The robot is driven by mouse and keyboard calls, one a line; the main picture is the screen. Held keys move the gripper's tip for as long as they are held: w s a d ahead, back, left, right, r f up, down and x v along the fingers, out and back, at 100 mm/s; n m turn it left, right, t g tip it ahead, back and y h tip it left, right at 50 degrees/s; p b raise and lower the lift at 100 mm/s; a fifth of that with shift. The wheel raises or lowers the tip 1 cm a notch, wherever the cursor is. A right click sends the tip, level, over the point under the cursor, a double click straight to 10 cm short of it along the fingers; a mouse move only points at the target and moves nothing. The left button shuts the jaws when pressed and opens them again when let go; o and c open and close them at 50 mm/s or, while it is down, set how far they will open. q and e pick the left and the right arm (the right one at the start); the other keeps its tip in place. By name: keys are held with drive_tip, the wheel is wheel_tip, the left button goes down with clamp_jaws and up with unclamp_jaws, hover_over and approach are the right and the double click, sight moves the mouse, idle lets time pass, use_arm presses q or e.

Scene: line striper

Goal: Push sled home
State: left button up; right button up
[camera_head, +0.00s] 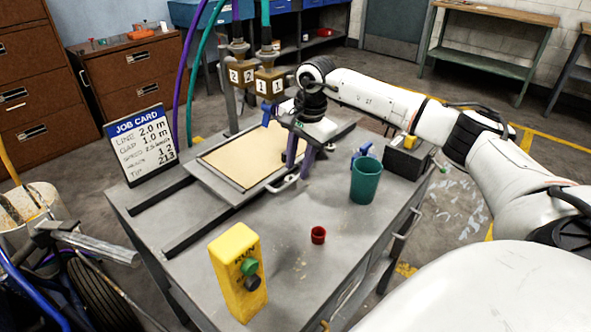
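The sled (222,185) is a grey plate bearing a tan sheet (243,154), and it sits across two dark rails (183,230) on the grey workbench. A pale bar handle (284,184) is on its near right side. My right gripper (298,172) points down at the sled's right edge, just behind the handle. Its purple fingers show apart, with nothing visible between them. I cannot tell whether they touch the sled. Nozzles marked 2 (241,72) and 1 (269,82) hang over the sled's far side. My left gripper is not in view.
A yellow button box (237,268), a small red cup (318,235) and a green cup (365,180) stand on the bench. A job card (142,144) stands at the left, and a dark box (406,160) is at the right.

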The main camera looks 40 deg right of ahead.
drive_tip(key=shift+w+f, duration=0.15)
drive_tip(key=shift+f, duration=0.55)
drive_tip(key=shift+w+f, duration=0.15)
drive_tip(key=shift+f, duration=0.55)
clamp_jaws()
drive_tip(key=shift+a, duration=0.1)
drive_tip(key=a, duration=0.6)
drive_tip(key=s+a, duration=0.1)
drive_tip(key=a, duration=1)
drive_tip(key=shift+s+a+p, duration=0.25)
drive_tip(key=shift+a+p, duration=0.15)
unclamp_jaws()
drive_tip(key=shift+a, duration=0.1)
